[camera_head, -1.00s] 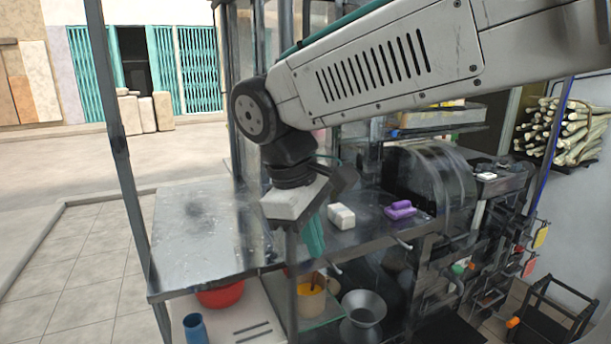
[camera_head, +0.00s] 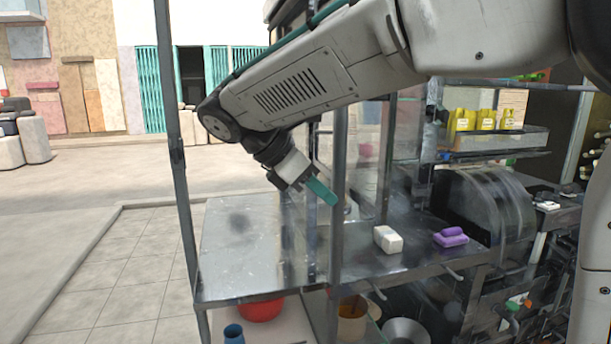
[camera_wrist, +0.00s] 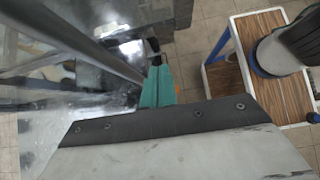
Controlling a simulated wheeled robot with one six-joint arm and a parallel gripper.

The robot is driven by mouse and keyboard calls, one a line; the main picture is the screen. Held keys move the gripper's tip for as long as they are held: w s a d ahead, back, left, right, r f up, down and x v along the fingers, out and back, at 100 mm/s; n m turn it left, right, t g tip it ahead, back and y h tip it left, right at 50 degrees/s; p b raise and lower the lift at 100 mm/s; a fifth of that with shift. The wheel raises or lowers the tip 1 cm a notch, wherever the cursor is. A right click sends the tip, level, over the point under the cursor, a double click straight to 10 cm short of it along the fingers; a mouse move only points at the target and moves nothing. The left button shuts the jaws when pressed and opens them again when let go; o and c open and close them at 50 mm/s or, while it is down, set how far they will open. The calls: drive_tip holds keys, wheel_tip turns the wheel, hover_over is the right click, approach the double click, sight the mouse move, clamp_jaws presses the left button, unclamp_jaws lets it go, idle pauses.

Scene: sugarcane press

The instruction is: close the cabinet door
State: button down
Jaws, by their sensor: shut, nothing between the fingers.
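A clear glazed panel (camera_head: 362,165) in a dark metal frame stands above the metal counter, just right of my gripper in the head view. It appears to be the cabinet door; I cannot tell how far open it is. My gripper (camera_head: 324,192) has teal fingers, shut and empty, pointing down and right beside a grey upright post of the frame. I cannot tell whether the fingertips touch it. In the wrist view the teal fingers (camera_wrist: 159,84) lie close to a dark frame bar and hazy glass on the left.
The metal counter (camera_head: 235,245) holds a white block (camera_head: 388,239) and a purple block (camera_head: 451,237). A dark rounded press cover (camera_head: 490,205) stands at the right. A red bowl (camera_head: 260,309) and a blue cup (camera_head: 233,335) sit below. Open tiled floor (camera_head: 130,245) lies left.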

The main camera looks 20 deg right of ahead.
sight(366, 209)
drive_tip(key=shift+d+f, duration=0.3)
drive_tip(key=shift+d, duration=0.65)
drive_tip(key=shift+d+f, duration=0.25)
drive_tip(key=shift+d, duration=0.7)
drive_tip(key=shift+d+f, duration=0.3)
drive_tip(key=shift+d, duration=0.65)
